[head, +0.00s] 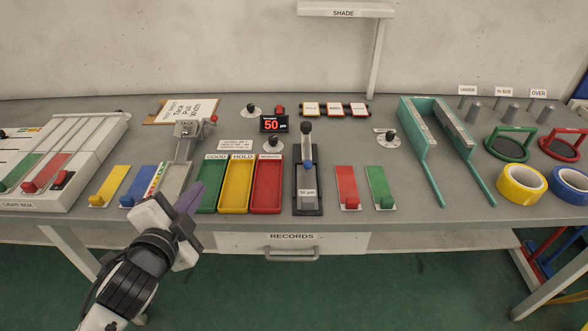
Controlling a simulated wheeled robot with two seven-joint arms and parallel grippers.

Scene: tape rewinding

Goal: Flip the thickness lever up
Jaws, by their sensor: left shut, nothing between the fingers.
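A gauge-like stand (307,188) with a "50 µm" label stands at the middle of the bench. It has a dark knob on top and a blue part (308,164) on its upright post. No part is labelled as the thickness lever, so I cannot tell its exact position. A small display (274,124) behind it reads 50. My left gripper (190,200) is shut and empty over the front edge of the bench, left of the stand and apart from it. It hides part of the grey tray behind it. My right gripper is out of view.
Green (210,197), yellow (237,195) and red (266,195) trays lie between my left gripper and the stand. Red (346,185) and green (379,185) flat pieces lie right of the stand. A teal frame (426,145) and tape rolls (521,183) are farther right.

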